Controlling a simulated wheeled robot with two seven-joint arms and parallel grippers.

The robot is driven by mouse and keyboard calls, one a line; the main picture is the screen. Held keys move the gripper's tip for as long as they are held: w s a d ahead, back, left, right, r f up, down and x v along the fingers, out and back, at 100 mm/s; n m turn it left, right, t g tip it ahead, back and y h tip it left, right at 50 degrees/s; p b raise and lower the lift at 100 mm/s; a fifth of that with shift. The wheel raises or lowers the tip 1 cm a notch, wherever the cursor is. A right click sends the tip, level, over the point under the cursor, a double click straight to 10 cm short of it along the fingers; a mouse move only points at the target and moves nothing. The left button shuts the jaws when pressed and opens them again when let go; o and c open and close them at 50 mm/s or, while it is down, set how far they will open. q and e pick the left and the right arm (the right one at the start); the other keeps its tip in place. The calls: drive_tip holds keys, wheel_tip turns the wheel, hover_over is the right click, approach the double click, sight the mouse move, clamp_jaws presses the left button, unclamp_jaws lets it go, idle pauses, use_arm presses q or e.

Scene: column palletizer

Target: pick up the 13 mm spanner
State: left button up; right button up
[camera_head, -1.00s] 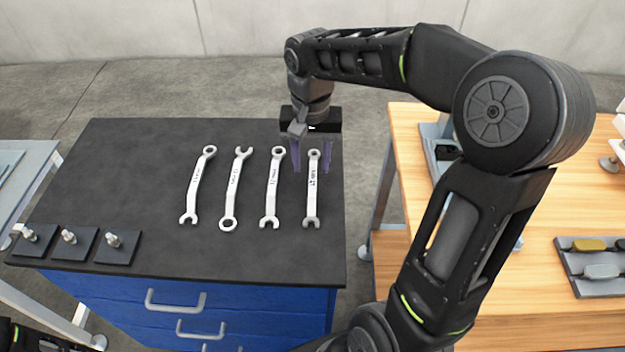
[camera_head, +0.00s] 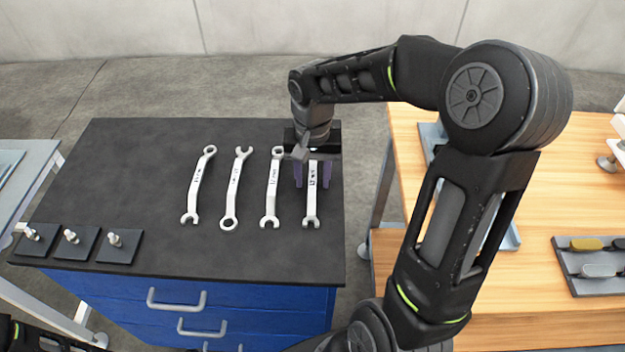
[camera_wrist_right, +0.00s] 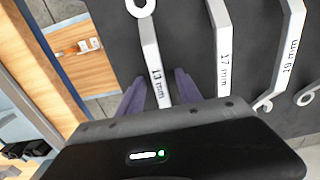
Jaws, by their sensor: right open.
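The 13 mm spanner (camera_head: 312,195) is the rightmost of the row lying on the dark top of the blue cabinet. In the right wrist view its label reads 13 mm (camera_wrist_right: 154,66). My right gripper (camera_head: 312,182) is open above it, with one purple finger on each side of the shank. In the wrist view the gripper's fingers (camera_wrist_right: 157,92) flank the spanner near its label, apart from it. The spanner's upper end is hidden behind the gripper in the head view. My left gripper is not in view.
Close to its left lies the 17 mm spanner (camera_wrist_right: 223,50), then the 19 mm spanner (camera_wrist_right: 286,55) and another spanner (camera_head: 198,185). Several black blocks with bolts (camera_head: 119,247) stand at the cabinet top's front left. A wooden table (camera_head: 540,185) stands to the right.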

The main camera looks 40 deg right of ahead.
clamp_jaws()
idle(0.4)
